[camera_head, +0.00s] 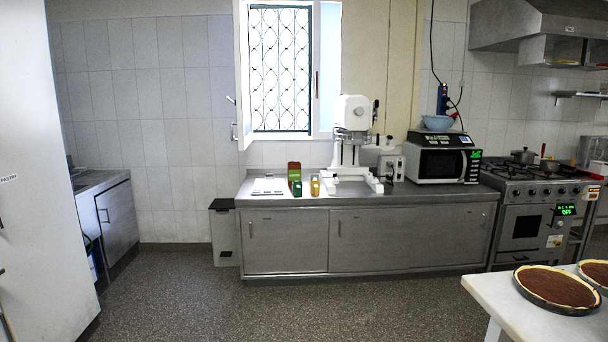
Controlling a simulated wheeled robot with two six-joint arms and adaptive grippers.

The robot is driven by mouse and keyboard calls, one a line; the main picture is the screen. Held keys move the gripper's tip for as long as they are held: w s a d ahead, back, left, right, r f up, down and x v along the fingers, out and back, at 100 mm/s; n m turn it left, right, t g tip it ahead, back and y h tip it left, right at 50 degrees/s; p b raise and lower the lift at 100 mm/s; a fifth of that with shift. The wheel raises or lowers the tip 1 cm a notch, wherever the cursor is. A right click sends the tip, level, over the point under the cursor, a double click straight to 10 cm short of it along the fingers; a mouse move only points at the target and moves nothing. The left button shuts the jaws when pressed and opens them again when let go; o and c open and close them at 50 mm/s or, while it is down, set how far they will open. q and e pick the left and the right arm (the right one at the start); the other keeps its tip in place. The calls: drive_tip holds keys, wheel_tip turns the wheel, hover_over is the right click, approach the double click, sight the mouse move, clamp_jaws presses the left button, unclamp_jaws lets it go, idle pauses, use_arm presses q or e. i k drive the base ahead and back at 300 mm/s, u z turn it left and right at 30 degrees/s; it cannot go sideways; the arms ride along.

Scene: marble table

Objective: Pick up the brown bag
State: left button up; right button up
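I cannot make out a clear brown bag. A small reddish-brown upright item (294,169) stands on the steel counter below the window; it is too small to tell whether it is a bag. A green item (297,188) stands in front of its lower part. A small yellow item (315,187) stands just right of them. Neither of my grippers shows in the head view.
The steel counter (400,199) holds a white machine (352,112) and a microwave (440,165). A stove (530,195) stands at right. A pale table (494,297) with dark tarts (557,287) is at lower right. The speckled floor (270,310) in front is clear.

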sight(294, 168)
drive_tip(key=i, duration=3.3)
drive_tip(key=u, duration=1.7)
drive_tip(key=i, duration=3.45)
drive_tip(key=z, duration=3.6)
